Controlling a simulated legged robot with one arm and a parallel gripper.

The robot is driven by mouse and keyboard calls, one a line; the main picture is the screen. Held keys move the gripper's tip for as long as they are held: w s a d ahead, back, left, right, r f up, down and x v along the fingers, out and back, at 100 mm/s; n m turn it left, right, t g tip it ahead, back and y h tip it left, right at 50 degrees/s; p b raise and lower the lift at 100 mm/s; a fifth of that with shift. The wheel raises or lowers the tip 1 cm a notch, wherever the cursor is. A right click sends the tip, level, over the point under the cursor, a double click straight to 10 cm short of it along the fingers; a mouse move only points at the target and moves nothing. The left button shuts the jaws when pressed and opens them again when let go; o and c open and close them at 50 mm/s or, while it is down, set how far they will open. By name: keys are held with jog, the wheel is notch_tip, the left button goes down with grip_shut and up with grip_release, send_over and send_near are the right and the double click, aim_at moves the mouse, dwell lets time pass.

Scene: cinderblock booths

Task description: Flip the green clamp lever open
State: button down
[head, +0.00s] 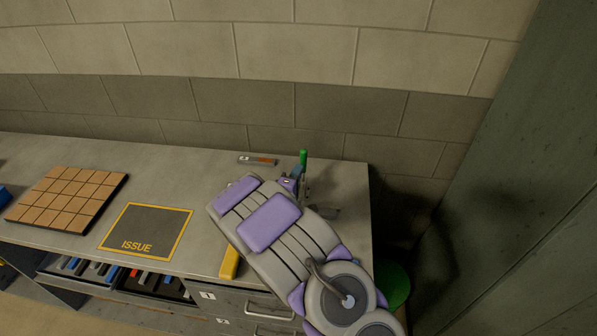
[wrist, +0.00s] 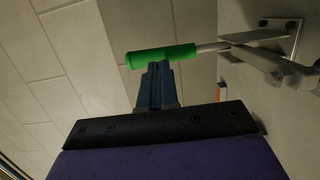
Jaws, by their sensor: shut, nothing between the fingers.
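The green clamp lever (head: 303,158) stands upright near the back right of the grey bench. In the wrist view its green grip (wrist: 160,56) joins a metal rod that runs to a metal clamp base (wrist: 270,50) on the bench. My gripper (wrist: 157,66) is shut with nothing between its blue fingers. Its fingertips are right at the green grip and seem to touch it or overlap it in view; I cannot tell which. In the head view my arm hides much of the clamp base.
An ISSUE mat (head: 146,232) and a tan block tray (head: 68,199) lie on the bench at left. A small grey and orange item (head: 257,160) lies at the back edge. A yellow item (head: 229,263) is beside my arm. A block wall stands behind; a dark panel (head: 520,200) is at right.

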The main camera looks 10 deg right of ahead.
jog(key=shift+x, duration=0.8)
jog(key=shift+r+p, duration=0.25)
jog(key=shift+p, duration=0.45)
jog(key=shift+w+g, duration=0.1)
jog(key=shift+g, duration=0.2)
